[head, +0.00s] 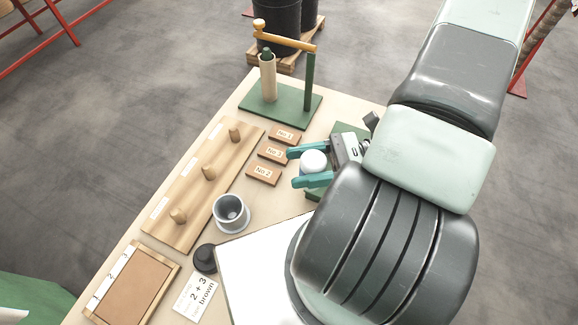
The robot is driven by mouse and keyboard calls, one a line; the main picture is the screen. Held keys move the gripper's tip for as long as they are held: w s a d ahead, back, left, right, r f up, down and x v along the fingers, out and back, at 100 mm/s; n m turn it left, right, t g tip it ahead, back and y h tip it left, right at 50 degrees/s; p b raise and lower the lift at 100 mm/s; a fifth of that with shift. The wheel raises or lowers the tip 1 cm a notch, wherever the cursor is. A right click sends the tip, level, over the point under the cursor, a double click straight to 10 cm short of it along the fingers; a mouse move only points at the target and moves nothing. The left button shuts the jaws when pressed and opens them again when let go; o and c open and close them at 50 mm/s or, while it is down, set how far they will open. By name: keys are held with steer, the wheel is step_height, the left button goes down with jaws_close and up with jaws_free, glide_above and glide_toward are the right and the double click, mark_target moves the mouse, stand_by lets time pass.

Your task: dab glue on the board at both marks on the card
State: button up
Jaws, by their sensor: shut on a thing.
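My gripper (295,167) has teal fingers on both sides of a white round-topped thing (313,161) and is shut on it. Its lower part is hidden, so I cannot tell whether it is lifted or what it is. The card (197,297) lies at the bottom and reads "2 + 3" and "brown". A framed board (133,283) with a brown face lies left of the card. A white strip with numbers runs along its left side; the 2 and 3 are readable. My gripper is well up and right of the board and card.
A grey cup (231,226) and a black round thing (204,259) stand near the card. A wooden rack (190,190) with three pegs, three brown labelled blocks (271,153) and a green stand (287,108) with a post lie beyond. A white sheet (250,270) lies beside my arm.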

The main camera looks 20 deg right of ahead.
steer(key=shift+r, duration=3.3)
steer(key=w+r+m+t+h, duration=0.1)
steer(key=w+r+m+t, duration=0.3)
steer(key=w, duration=1.1)
steer(key=w+a+r+m+t+h, duration=0.1)
steer(key=w+a+r+t+h, duration=0.1)
steer(key=w+r, duration=0.8)
steer(key=shift+w+a+r+t, duration=0.2)
steer(key=shift+w+r+t, duration=0.15)
steer(key=shift+r+t, duration=0.2)
